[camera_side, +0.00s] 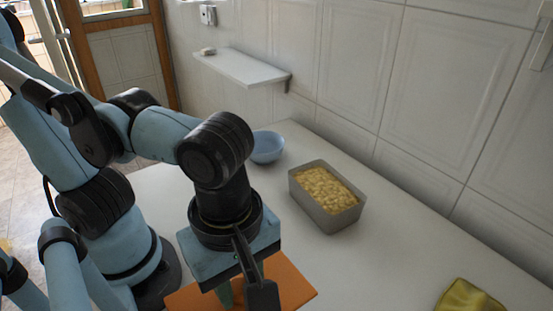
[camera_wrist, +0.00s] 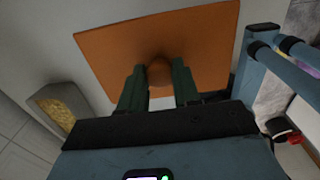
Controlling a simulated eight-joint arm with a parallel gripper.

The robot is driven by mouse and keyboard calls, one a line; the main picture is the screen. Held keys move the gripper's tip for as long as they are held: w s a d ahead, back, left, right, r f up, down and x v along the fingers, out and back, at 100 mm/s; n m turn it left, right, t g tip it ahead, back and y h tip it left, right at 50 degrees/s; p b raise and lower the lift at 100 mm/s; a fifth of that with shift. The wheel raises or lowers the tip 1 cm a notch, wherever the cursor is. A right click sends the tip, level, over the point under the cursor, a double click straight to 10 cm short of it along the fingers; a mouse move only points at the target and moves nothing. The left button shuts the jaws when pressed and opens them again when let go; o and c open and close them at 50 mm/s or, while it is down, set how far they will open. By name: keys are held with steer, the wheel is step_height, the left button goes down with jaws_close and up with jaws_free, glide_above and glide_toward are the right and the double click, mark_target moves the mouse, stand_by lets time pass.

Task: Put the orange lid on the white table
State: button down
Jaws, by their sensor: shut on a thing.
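The orange lid (camera_side: 291,284) is a flat square plate, partly hidden behind my gripper in the side view. In the wrist view the orange lid (camera_wrist: 200,45) fills the upper middle, with a round orange knob (camera_wrist: 159,72) at its centre. My gripper (camera_wrist: 160,84) is shut on this knob, one green finger on each side. In the side view my gripper (camera_side: 238,295) points down at the lid near the bottom edge. The white table (camera_side: 390,265) stretches under and beyond the lid. I cannot tell whether the lid touches the table.
A grey rectangular tin with yellowish contents (camera_side: 355,211) stands on the table, right of my gripper. A light blue bowl (camera_side: 267,147) stands behind it. A yellow-green cloth (camera_side: 468,298) lies at the lower right. A tiled wall and small shelf (camera_side: 240,68) bound the back.

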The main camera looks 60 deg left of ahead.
steer(key=w+a+f, duration=0.1)
steer(key=w+f, duration=0.1)
steer(key=w, duration=0.1)
steer(key=w+a+f, duration=0.2)
steer(key=w, duration=0.1)
steer(key=w+a+f, duration=0.2)
steer(key=w+f, duration=0.1)
steer(key=w, duration=0.1)
steer(key=shift+f, duration=1.9)
steer(key=shift+f, duration=0.15)
steer(key=c, duration=0.8)
jaws_free()
